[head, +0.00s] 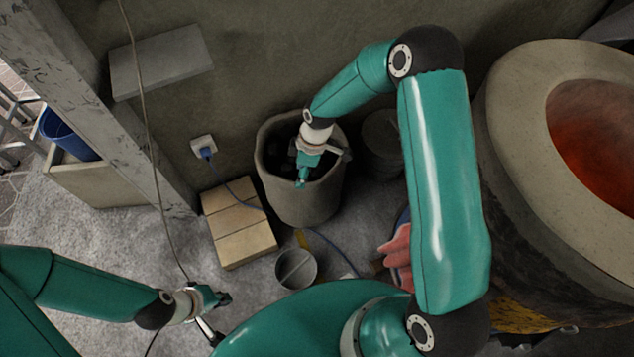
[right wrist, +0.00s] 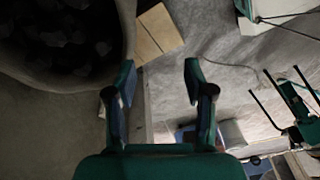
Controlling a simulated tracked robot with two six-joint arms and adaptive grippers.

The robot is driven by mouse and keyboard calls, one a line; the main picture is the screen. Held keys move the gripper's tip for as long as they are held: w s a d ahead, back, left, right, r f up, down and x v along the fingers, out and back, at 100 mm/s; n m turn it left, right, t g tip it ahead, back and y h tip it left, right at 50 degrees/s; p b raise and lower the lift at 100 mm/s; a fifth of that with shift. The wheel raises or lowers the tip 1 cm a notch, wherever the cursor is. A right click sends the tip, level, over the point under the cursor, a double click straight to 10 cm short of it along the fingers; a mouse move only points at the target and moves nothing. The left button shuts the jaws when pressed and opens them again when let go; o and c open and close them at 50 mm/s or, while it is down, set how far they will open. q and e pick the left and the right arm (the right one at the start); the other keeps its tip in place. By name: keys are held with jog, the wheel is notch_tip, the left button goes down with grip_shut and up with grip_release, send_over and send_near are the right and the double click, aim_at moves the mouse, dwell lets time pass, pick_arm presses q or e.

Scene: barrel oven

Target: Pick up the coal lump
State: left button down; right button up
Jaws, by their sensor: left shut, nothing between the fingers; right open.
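A round grey bin (head: 300,205) stands against the wall and holds dark coal lumps (right wrist: 65,35). The lumps are dim and crowded, so single ones are hard to tell apart. My right gripper (head: 305,176) is over the bin opening in the head view. In the right wrist view my right gripper (right wrist: 158,75) has its fingers apart with nothing between them, and the bin (right wrist: 123,40) lies up and to the left of them. My left gripper (head: 215,312) is at the lower left, well apart from the bin, shut and empty.
Tan blocks (head: 240,228) lie left of the bin. A small metal pail (head: 296,270) and a reddish glove (head: 398,256) are in front. A dark round container (head: 381,140) stands to its right, and the glowing barrel oven (head: 515,130) fills the right side.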

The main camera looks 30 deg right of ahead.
jog(key=w+d+f+n+h+b, duration=0.1)
jog(key=w+d+n+h+b, duration=0.1)
jog(key=w+d+n+b, duration=0.25)
jog(key=r+n+b, duration=0.2)
jog(key=n+b, duration=0.1)
jog(key=b, duration=0.1)
send_over(320, 164)
jog(key=shift+h, duration=0.4)
notch_tip(320, 164, down, 11)
jog(key=b, duration=0.2)
jog(key=shift+f+b, duration=0.15)
jog(key=shift+b, duration=0.15)
jog(key=f, duration=0.1)
jog(key=f+b, duration=0.2)
jog(key=f, duration=0.1)
jog(key=shift+a, duration=0.25)
jog(key=shift+f, duration=0.55)
jog(key=c, duration=0.9)
pick_arm(q)
notch_tip(320, 164, down, 16)
pick_arm(e)
jog(key=shift+r, duration=0.1)
jog(key=shift+w+r, duration=0.1)
